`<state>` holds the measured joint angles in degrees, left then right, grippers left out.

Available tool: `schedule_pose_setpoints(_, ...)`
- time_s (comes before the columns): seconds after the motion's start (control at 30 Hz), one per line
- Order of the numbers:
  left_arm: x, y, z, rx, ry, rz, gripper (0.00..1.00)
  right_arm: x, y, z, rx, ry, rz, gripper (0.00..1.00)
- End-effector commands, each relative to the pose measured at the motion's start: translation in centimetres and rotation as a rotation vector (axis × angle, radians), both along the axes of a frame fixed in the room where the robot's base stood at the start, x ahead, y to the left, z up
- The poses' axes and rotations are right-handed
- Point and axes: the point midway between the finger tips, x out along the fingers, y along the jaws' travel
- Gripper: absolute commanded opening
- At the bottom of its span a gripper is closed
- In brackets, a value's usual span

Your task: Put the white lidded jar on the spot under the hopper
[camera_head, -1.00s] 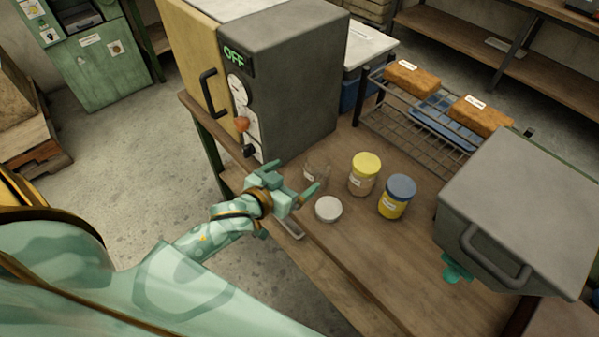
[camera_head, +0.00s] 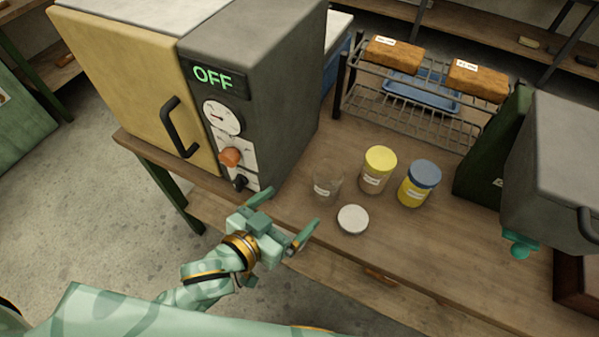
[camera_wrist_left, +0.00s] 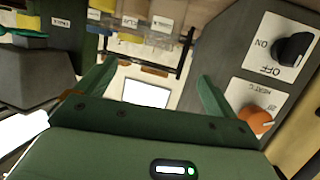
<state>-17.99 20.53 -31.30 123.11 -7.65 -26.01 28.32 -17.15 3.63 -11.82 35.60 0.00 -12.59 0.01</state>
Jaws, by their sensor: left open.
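A round white lid (camera_head: 352,219) sits low on the bench near its front edge; I cannot tell whether there is a jar body under it. A clear glass jar (camera_head: 325,187) with a label stands just behind and left of it. My left gripper (camera_head: 290,209) is open and empty, left of the white lid and apart from it. In the left wrist view its two fingers (camera_wrist_left: 152,84) are spread with nothing held between them. The grey hopper (camera_head: 560,170) stands at the right with a teal outlet (camera_head: 520,243) below. I cannot make out the spot under it. My right gripper is not in view.
A yellow-lidded jar (camera_head: 378,172) and a blue-lidded jar (camera_head: 419,184) stand behind the white lid. An oven (camera_head: 270,90) reading OFF is at the left. A wire rack (camera_head: 420,118) with two brown blocks is at the back. The bench front is mostly clear towards the hopper.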

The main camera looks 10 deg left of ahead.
Motion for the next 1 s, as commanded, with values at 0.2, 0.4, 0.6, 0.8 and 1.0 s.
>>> schedule_pose_setpoints(0.2, 1.6, -0.9, -0.3, 0.023, -0.02, -0.007, 0.94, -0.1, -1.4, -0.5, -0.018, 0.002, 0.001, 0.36)
schedule_pose_setpoints(0.4, 5.8, -3.3, -2.0, 0.022, -0.019, -0.008, 0.94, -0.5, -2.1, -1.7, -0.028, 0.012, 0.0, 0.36)
schedule_pose_setpoints(0.6, 8.7, -4.9, -3.0, 0.023, -0.016, -0.008, 0.94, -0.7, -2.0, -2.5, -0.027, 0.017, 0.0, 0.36)
schedule_pose_setpoints(0.8, 10.1, -5.7, -3.4, 0.022, -0.017, -0.008, 0.94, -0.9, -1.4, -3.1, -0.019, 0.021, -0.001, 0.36)
schedule_pose_setpoints(1.0, 12.8, -7.3, -4.5, 0.024, -0.016, -0.007, 0.94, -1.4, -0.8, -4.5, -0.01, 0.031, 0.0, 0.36)
